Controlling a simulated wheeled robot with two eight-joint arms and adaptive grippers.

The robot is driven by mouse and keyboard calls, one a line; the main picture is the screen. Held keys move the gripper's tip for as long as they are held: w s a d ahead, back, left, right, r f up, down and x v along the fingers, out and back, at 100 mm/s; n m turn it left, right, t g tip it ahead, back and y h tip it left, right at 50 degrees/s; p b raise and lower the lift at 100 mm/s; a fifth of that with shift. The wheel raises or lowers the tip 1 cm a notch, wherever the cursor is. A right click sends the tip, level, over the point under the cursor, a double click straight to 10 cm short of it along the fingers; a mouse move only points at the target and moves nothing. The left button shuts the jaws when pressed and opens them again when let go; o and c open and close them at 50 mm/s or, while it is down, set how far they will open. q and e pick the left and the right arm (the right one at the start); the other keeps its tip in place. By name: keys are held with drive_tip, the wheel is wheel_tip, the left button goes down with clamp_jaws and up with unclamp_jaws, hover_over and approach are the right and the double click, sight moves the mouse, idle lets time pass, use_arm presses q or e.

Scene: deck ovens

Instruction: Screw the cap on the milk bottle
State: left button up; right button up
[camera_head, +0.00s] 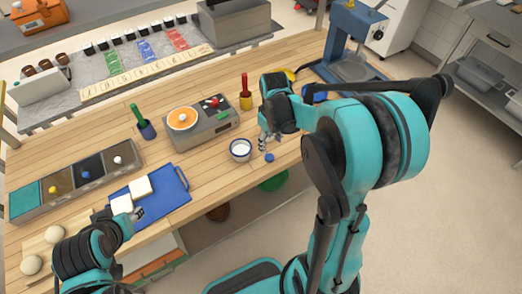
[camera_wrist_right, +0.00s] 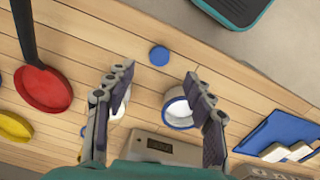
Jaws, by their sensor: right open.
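A small round blue cap (camera_head: 269,157) lies on the wooden table near its front edge. It also shows in the right wrist view (camera_wrist_right: 159,56), ahead of the fingertips. My right gripper (camera_wrist_right: 157,82) is open and empty above the table, its fingers spread on either side of the view. In the head view the right gripper (camera_head: 269,140) is just behind the cap, apart from it. A white thing (camera_wrist_right: 118,108) behind one finger may be the milk bottle, but it is mostly hidden. My left gripper (camera_head: 137,212) is low by the blue board; its jaws are unclear.
A white bowl or cup with a blue rim (camera_head: 240,142) stands left of the cap. A scale (camera_head: 205,137), a blue cutting board (camera_head: 172,186) with white slices and an ingredient bin row (camera_head: 72,188) are farther left. A blue press (camera_head: 338,45) stands at the back right.

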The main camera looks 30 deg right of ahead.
sight(270, 157)
drive_tip(key=shift+w+f, duration=0.1)
drive_tip(key=shift+w, duration=0.05)
drive_tip(key=shift+a, duration=0.1)
drive_tip(key=shift+f+b, duration=0.4)
drive_tip(key=shift+f, duration=0.9)
wheel_tip(270, 157, down, 5)
drive_tip(key=shift+f+b, duration=0.1)
drive_tip(key=shift+b, duration=0.95)
drive_tip(key=shift+c, duration=0.4)
